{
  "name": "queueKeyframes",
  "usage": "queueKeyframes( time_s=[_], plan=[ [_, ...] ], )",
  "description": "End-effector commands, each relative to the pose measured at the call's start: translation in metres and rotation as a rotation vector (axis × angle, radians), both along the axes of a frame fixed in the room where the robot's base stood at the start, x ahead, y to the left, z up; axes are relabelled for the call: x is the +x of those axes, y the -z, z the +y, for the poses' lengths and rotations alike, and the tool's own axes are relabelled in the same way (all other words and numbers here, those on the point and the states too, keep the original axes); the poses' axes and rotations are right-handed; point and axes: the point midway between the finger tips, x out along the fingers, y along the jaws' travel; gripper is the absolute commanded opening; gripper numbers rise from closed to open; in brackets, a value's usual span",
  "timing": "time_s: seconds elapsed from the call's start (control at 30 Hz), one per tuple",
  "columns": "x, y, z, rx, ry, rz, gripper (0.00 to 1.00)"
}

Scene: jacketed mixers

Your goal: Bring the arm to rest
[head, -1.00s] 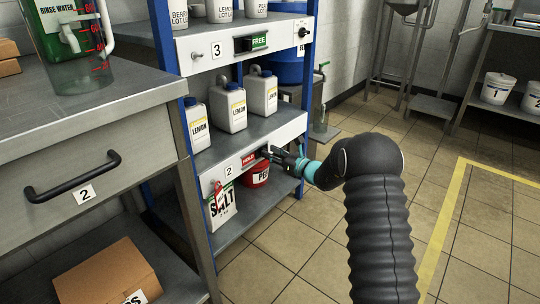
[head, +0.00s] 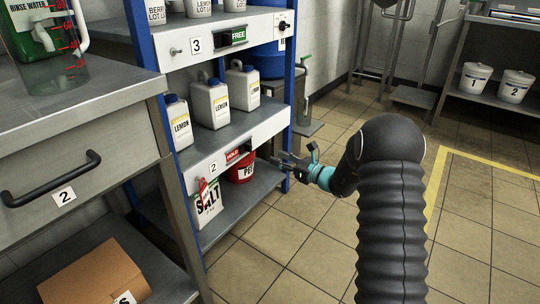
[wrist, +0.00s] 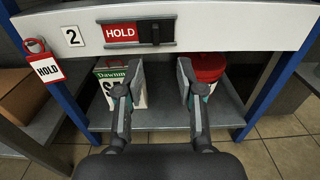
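My gripper (head: 293,158) is in front of the lower rack, right of the number 2 rail, at the end of my dark arm. It touches nothing that I can see. In the wrist view my gripper (wrist: 159,75) has its two fingers wide apart with nothing between them. The number 2 rail (head: 225,161) carries a sliding sign that reads HOLD (wrist: 121,34) in red, with a black slider (wrist: 155,32) at its right. The rail stands beyond the fingertips.
A salt bag (head: 207,207) and a red bucket (head: 240,170) stand on the bottom shelf. Lemon jugs (head: 211,103) stand above. A drawer table (head: 85,150) is at left. Tiled floor (head: 290,235) lies clear between rack and arm.

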Motion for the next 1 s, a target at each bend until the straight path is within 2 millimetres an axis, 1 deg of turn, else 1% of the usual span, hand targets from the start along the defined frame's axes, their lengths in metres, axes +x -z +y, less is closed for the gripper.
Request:
queueKeyframes(
  time_s=[0.17, 0.53, 0.57, 0.63, 0.67, 0.77, 0.8, 0.83, 0.87, 0.9, 0.97, 1.0],
  plan=[
    [-0.006, 0.000, -0.008, 0.001, 0.000, -0.001, 0.38],
    [-0.007, 0.000, -0.008, -0.008, 0.000, -0.010, 0.38],
    [-0.006, 0.001, -0.009, -0.019, 0.002, -0.017, 0.38],
    [-0.010, 0.010, -0.006, -0.078, -0.022, -0.033, 0.38],
    [-0.015, 0.015, -0.003, -0.106, -0.042, -0.035, 0.38],
    [-0.041, 0.045, 0.007, -0.220, -0.141, -0.029, 0.38],
    [-0.055, 0.057, 0.011, -0.272, -0.191, -0.025, 0.38],
    [-0.067, 0.064, 0.013, -0.313, -0.233, -0.030, 0.38],
    [-0.078, 0.068, 0.015, -0.353, -0.272, -0.037, 0.38],
    [-0.094, 0.071, 0.017, -0.408, -0.326, -0.050, 0.38],
    [-0.118, 0.070, 0.020, -0.492, -0.413, -0.080, 0.38],
    [-0.135, 0.068, 0.020, -0.550, -0.473, -0.105, 0.38]
  ],
)
